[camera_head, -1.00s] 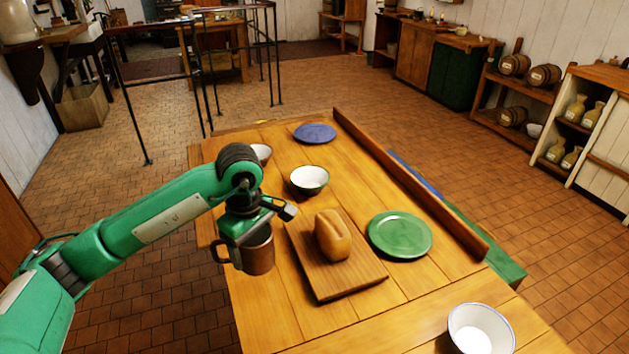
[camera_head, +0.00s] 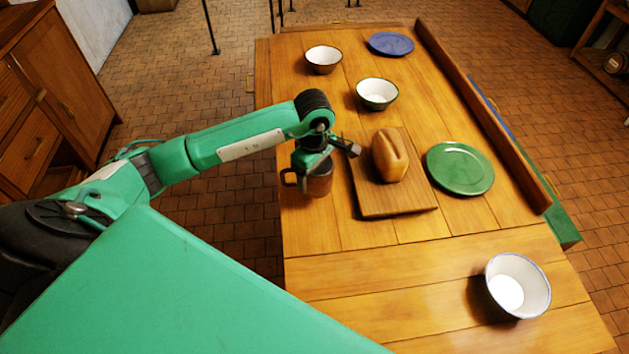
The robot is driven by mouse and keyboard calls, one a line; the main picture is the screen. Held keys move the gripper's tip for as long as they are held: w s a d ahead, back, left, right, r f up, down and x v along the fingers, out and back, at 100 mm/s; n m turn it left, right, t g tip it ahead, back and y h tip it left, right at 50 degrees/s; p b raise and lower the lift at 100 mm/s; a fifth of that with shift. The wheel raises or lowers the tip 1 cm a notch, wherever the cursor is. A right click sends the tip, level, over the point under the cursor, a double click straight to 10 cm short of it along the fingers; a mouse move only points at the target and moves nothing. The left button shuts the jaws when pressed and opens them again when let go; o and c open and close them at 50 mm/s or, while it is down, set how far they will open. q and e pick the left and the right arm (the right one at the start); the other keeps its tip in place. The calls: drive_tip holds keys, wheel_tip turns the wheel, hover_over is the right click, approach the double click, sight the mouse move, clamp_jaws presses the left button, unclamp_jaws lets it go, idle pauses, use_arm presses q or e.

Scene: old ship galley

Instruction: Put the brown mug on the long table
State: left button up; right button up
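The brown mug (camera_head: 319,184) is at the left edge of the long table (camera_head: 345,268), left of the bread board, with its handle pointing left. It looks upright. My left gripper (camera_head: 316,166) reaches down onto the mug's rim from above, and its fingers are largely hidden by the wrist and the mug. I cannot tell whether the mug's base touches the tabletop or whether the fingers are closed on the rim. My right gripper is not in view.
A bread loaf (camera_head: 390,155) lies on a wooden board (camera_head: 398,202) right of the mug. A green plate (camera_head: 460,168), a green bowl (camera_head: 377,94), a brown bowl (camera_head: 323,59), a blue plate (camera_head: 390,44) and a white bowl (camera_head: 518,286) stand around. The near-left tabletop is clear.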

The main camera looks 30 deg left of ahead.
use_arm(q)
wheel_tip(320, 180, down, 4)
drive_tip(key=shift+f+p, duration=0.25)
drive_tip(key=shift+p, duration=0.05)
drive_tip(key=shift+f, duration=0.2)
drive_tip(key=o, duration=1.1)
drive_tip(key=shift+c, duration=0.2)
drive_tip(key=shift+o, duration=0.2)
drive_tip(key=shift+r, duration=0.25)
wheel_tip(320, 180, up, 5)
drive_tip(key=shift+w+f+b, duration=0.1)
drive_tip(key=shift+b, duration=0.5)
wheel_tip(320, 180, up, 7)
drive_tip(key=shift+b, duration=0.45)
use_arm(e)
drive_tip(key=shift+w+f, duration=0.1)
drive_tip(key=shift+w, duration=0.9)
